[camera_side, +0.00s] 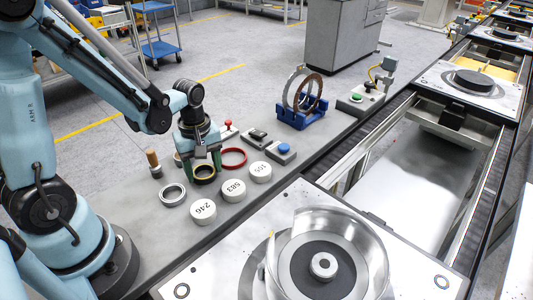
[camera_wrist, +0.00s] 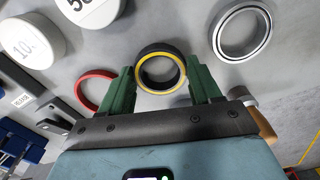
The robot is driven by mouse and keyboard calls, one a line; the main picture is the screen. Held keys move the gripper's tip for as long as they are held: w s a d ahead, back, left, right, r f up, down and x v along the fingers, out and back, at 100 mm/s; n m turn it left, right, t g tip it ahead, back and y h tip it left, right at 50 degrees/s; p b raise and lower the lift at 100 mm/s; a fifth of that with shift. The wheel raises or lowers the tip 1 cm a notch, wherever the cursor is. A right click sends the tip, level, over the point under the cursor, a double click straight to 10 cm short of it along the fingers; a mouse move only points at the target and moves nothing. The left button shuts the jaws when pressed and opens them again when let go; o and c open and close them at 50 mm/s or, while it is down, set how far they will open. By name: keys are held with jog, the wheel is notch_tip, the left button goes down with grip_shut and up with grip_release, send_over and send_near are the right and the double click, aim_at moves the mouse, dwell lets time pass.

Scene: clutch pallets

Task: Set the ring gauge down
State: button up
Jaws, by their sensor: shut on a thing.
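The ring gauge, a black ring with a yellow edge (camera_side: 204,181), is between the green fingers of my gripper (camera_side: 204,169). In the wrist view the ring (camera_wrist: 160,48) lies between the fingertips of my gripper (camera_wrist: 162,85), one on each side, and its hole shows grey bench. My gripper is shut on it and points down over the grey bench (camera_side: 110,185). The ring is at or just above the bench top; I cannot tell whether it touches.
Close by are a steel ring (camera_side: 172,203), a red ring (camera_side: 233,166), and white numbered discs (camera_side: 203,212). A wooden-handled tool (camera_side: 153,158) is left. A blue stand (camera_side: 301,116) holds upright rings farther back. A pallet with a clear-walled round fixture (camera_side: 383,245) is at front right.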

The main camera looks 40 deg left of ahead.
jog(key=shift+f, duration=0.15)
jog(key=o, duration=0.9)
notch_tip(320, 180, up, 12)
jog(key=d+r+m+t, duration=0.1)
jog(key=d+m+t, duration=0.4)
jog(key=m, duration=0.9)
jog(key=shift+s+d+r+m+t, duration=0.3)
jog(key=shift+d+r+t, duration=0.1)
jog(key=shift+t, duration=0.7)
jog(key=shift+o, duration=0.2)
